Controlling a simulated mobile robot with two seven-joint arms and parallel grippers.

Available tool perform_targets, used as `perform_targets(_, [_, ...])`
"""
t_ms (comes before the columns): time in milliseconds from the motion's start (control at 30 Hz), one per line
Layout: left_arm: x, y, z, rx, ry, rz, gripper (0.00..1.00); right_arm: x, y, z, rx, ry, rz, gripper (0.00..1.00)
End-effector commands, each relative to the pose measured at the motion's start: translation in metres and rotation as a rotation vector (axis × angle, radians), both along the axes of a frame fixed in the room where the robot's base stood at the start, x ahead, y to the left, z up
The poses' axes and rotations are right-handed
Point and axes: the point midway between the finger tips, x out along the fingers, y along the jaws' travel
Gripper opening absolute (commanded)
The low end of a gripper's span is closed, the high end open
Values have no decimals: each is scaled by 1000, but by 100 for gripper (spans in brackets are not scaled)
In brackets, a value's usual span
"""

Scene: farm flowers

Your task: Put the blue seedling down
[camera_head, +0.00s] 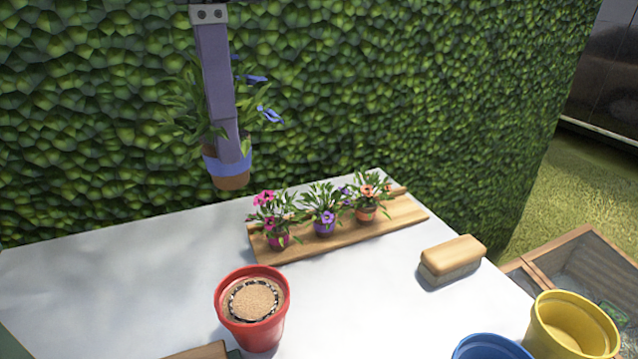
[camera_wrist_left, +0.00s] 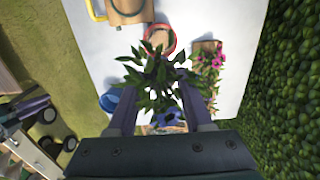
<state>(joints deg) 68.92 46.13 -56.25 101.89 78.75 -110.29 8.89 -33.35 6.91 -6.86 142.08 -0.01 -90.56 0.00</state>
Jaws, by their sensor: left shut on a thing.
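The blue seedling (camera_head: 230,180) has blue flowers and green leaves in a small terracotta pot with a blue band. My left gripper (camera_head: 236,155) is shut on it and holds it upright in the air, above the back left of the white table (camera_head: 110,265). In the left wrist view the seedling's leaves (camera_wrist_left: 152,80) fill the space between the fingers and hide most of its pot. My right gripper is in neither view.
A wooden board (camera_head: 405,215) holds pink, purple and orange seedlings. A red pot (camera_head: 232,320) with soil stands in front. A brush-like block (camera_head: 452,260), a blue pot (camera_head: 488,348) and a yellow pot (camera_head: 572,325) are at right. The table's left is clear. A hedge (camera_head: 400,90) rises behind.

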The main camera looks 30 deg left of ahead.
Motion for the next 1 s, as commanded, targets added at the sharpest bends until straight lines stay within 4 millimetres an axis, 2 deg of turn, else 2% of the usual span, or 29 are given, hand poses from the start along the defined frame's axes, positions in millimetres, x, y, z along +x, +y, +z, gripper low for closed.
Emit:
perform_targets(167, [-1,1,-34,2,5,-4,0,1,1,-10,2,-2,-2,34])
perform_targets(500, [-1,1,-131,2,6,-4,0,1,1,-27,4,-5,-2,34])
perform_targets(600, [-1,1,-149,3,3,-5,0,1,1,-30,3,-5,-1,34])
perform_targets(767, [0,1,-162,1,2,-4,0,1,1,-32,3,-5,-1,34])
perform_targets(1000, [-1,1,-198,1,3,-3,0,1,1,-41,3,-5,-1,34])
